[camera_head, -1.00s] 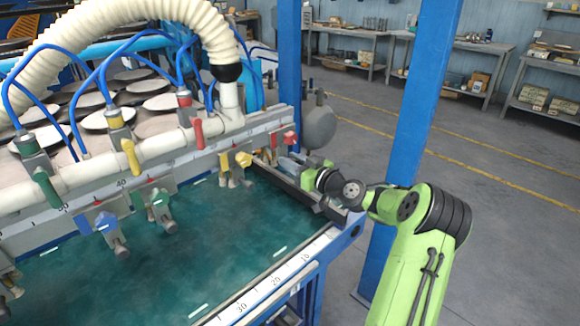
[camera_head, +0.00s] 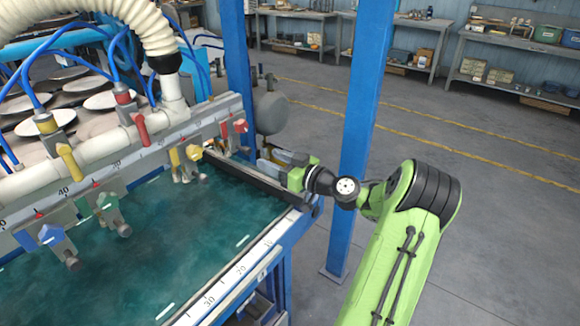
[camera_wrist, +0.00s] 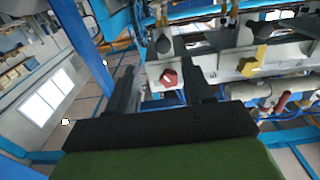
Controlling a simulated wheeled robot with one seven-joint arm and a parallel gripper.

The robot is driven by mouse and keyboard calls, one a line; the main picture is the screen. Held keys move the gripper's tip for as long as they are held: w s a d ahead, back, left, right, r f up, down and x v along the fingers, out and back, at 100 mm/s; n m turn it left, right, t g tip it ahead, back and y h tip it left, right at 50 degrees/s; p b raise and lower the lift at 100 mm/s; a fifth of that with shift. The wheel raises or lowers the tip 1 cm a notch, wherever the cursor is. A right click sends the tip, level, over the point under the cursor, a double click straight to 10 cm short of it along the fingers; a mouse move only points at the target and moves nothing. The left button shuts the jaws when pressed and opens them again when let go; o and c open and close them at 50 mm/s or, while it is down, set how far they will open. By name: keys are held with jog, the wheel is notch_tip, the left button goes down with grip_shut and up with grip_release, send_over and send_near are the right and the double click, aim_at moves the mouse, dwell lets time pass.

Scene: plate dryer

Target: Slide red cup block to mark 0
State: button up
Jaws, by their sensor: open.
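The red cup block (camera_head: 240,126) sits on the grey slide rail at its right end, with a red star-shaped knob on its front. In the wrist view, its red knob (camera_wrist: 168,77) shows between and beyond the two dark fingers. My gripper (camera_head: 268,156) is just right of and below the block in the head view, apart from it. In the wrist view, my gripper (camera_wrist: 160,78) is open and nothing is held. The rail scale (camera_head: 90,178) carries numbers, with 40 readable; mark 0 cannot be made out.
Yellow (camera_head: 194,153), green (camera_head: 106,201) and blue (camera_head: 50,235) knobbed blocks sit farther left along the rail. A green table surface (camera_head: 170,235) lies below, with a numbered front edge (camera_head: 235,273). A blue post (camera_head: 366,100) stands close behind my arm.

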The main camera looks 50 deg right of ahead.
jog(key=s, duration=0.6)
jog(key=shift+s+d, duration=0.15)
jog(key=shift+d, duration=0.25)
